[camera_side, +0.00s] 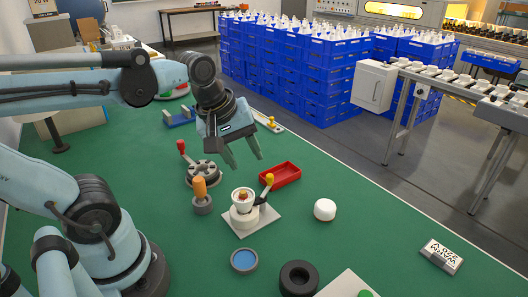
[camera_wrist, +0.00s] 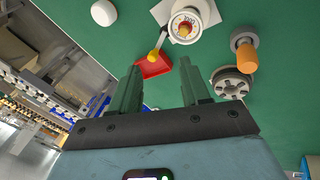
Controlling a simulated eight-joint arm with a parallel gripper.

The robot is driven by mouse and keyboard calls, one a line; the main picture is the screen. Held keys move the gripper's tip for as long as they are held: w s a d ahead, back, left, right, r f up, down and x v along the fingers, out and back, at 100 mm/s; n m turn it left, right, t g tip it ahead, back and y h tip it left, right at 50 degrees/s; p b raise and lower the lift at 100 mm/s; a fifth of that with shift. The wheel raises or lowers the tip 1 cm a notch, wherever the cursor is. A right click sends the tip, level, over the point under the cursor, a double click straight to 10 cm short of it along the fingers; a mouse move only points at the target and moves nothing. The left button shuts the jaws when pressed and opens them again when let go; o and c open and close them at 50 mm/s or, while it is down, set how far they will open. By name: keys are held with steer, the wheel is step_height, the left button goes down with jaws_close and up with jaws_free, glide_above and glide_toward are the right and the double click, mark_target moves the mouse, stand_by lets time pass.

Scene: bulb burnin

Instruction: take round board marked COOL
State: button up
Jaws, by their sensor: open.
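A white round piece with an orange-brown centre (camera_side: 243,196) sits in a white clamp fixture (camera_side: 267,219) with a yellow-knobbed lever. In the wrist view the round piece (camera_wrist: 185,24) shows dark marks on its pale rim, too small to read surely. I cannot tell whether this is the board marked COOL. My gripper (camera_side: 247,163) is open and empty, above the table and behind the fixture in the side view. In the wrist view my gripper (camera_wrist: 160,66) has its two green fingers apart, with the fixture beyond them at the top.
Around the fixture stand a red tray (camera_side: 291,174), a white puck (camera_side: 325,209), an orange-handled tool (camera_side: 200,189), a grey holed fixture (camera_side: 203,173), a blue-centred dish (camera_side: 244,261) and a black ring (camera_side: 299,278). A white marked block (camera_side: 441,256) lies right. Green table between them is clear.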

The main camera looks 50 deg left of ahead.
mark_target(241, 192)
step_height(241, 192, up, 3)
steer(key=s+a+n+g, duration=0.1)
steer(key=s+n+g, duration=0.15)
steer(key=n, duration=1.35)
steer(key=shift+g+h, duration=0.35)
steer(key=shift+h, duration=0.05)
steer(key=shift+w+d+f, duration=0.15)
steer(key=shift+w+f, duration=0.15)
steer(key=shift+f, duration=1.6)
steer(key=shift+w+d+f, duration=0.1)
steer(key=shift+w+f, duration=0.25)
steer(key=shift+f, duration=1.55)
steer(key=shift+w+d+f, duration=0.15)
steer(key=shift+w+f, duration=0.15)
steer(key=shift+f, duration=1.6)
jaws_close()
steer(key=shift+d, duration=0.1)
steer(key=shift+s, duration=0.15)
